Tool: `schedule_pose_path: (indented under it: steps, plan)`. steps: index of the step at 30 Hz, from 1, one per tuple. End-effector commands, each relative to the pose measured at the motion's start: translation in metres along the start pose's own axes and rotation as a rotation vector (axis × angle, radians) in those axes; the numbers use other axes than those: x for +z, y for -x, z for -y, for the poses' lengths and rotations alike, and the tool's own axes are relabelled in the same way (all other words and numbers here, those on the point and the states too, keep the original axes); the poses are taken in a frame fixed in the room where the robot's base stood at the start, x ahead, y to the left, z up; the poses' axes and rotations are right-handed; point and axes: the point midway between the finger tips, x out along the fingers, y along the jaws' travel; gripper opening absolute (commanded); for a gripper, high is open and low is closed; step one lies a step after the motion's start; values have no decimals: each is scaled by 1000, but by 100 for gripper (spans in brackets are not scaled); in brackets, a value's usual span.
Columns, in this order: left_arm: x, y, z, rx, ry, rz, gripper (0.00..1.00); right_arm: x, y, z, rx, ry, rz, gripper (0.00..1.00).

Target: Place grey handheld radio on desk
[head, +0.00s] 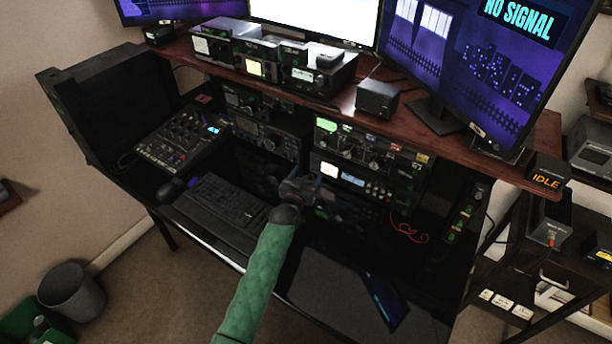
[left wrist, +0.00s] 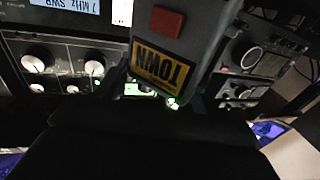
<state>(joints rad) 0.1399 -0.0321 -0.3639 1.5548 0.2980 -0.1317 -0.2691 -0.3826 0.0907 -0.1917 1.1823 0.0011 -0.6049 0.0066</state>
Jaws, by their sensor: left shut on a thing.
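My left gripper (head: 303,190), on the green-sleeved arm, reaches over the black desk (head: 288,262) from its front side. It is shut on the grey handheld radio (left wrist: 190,30), which fills the upper middle of the left wrist view. The radio has a red button and a yellow label that reads upside down there. In the head view the held radio is dark and hard to make out against the equipment behind it. I cannot tell whether it touches the desk. My right gripper is not in view.
Behind the gripper stand radio units (head: 370,150) under a wooden shelf (head: 405,108). A keyboard (head: 225,208) and mixer (head: 180,138) lie to the left. A dark tablet (head: 384,298) lies at the front right. A grey device (head: 547,231) stands on the cabinet at right.

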Motion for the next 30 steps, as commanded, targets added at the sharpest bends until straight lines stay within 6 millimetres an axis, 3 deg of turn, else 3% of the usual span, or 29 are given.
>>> schedule_pose_path:
  steps: [5,6,8,20,23,26,30]
  plan:
    - [2,0,0,0,-1,-1,20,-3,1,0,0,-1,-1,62]
    - [2,0,0,0,-1,0,74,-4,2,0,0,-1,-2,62]
    - [2,0,0,0,-1,0,86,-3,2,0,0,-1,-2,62]
    - [-2,0,0,0,0,0,88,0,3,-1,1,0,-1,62]
    - [2,10,0,-1,-1,0,88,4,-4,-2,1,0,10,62]
    - [4,24,0,-1,-1,0,88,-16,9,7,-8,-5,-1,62]
    - [4,49,0,-1,0,0,88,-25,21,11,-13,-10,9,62]
